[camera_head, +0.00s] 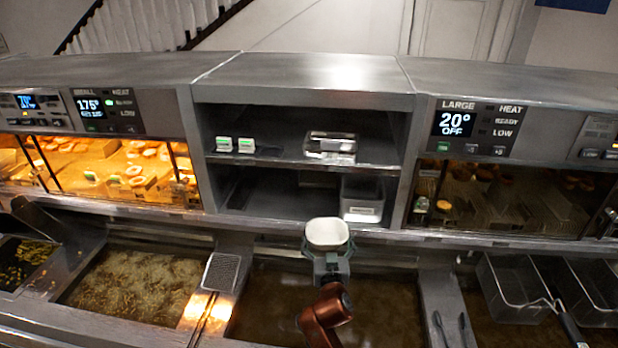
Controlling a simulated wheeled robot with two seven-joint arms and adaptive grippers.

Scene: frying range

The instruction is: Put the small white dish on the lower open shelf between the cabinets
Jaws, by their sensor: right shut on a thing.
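The small white dish (326,232) is in my right gripper (326,250), near the middle of the view. The gripper is shut on it and holds it above the fryer, in front of the shelves. The dish looks roughly level and empty. The lower open shelf (268,197) lies between the cabinets, behind and above the dish in the picture. Its left and middle parts look bare. My left gripper is not in view.
A pale container (362,200) stands at the right of the lower shelf. Fry baskets (520,285) hang at the right. A frying vat (135,285) lies at the left.

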